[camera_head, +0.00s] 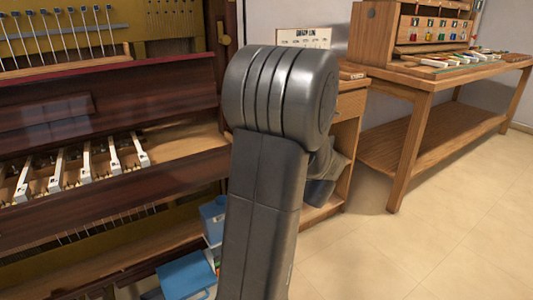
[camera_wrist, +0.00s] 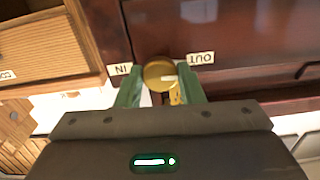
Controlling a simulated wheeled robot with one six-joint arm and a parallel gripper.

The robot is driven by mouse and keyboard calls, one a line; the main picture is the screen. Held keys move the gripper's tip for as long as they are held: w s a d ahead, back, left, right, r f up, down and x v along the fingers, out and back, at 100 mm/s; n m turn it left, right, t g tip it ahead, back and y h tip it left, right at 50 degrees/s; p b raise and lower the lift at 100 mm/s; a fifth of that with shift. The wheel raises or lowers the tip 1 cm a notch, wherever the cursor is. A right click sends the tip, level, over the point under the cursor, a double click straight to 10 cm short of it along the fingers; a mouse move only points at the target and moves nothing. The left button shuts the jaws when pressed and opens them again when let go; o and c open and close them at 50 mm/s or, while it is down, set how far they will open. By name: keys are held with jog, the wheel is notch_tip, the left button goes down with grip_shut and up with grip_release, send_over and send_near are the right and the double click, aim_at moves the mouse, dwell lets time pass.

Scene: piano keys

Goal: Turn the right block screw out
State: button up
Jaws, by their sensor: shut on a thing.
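The right block screw (camera_wrist: 159,73) shows in the wrist view as a round brass head with a pale mark on its right side. It sits against the dark red-brown wood, between an "IN" label (camera_wrist: 119,69) on the left and an "OUT" label (camera_wrist: 200,58) on the right. My gripper (camera_wrist: 160,90) has its two green fingers on either side of the brass head and is shut on it. A smaller brass piece shows just below the head, between the fingers. In the head view my own arm hides the gripper and the screw.
The opened piano case (camera_head: 110,95) fills the left, with several white keys (camera_head: 90,170) in its bed. Blue boxes (camera_head: 187,275) lie low beside my arm. A wooden workbench (camera_head: 440,75) stands at the right. The tiled floor (camera_head: 440,230) in front of it is clear.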

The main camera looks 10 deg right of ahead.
jog(key=shift+f+n, duration=0.1)
jog(key=shift+n, duration=0.3)
jog(key=o, duration=1)
jog(key=p+v, duration=0.2)
jog(key=v, duration=1.2)
jog(key=shift+w+a, duration=0.1)
jog(key=shift+w, duration=0.1)
jog(key=b+x, duration=0.2)
jog(key=x, duration=1.1)
jog(key=shift+w, duration=0.25)
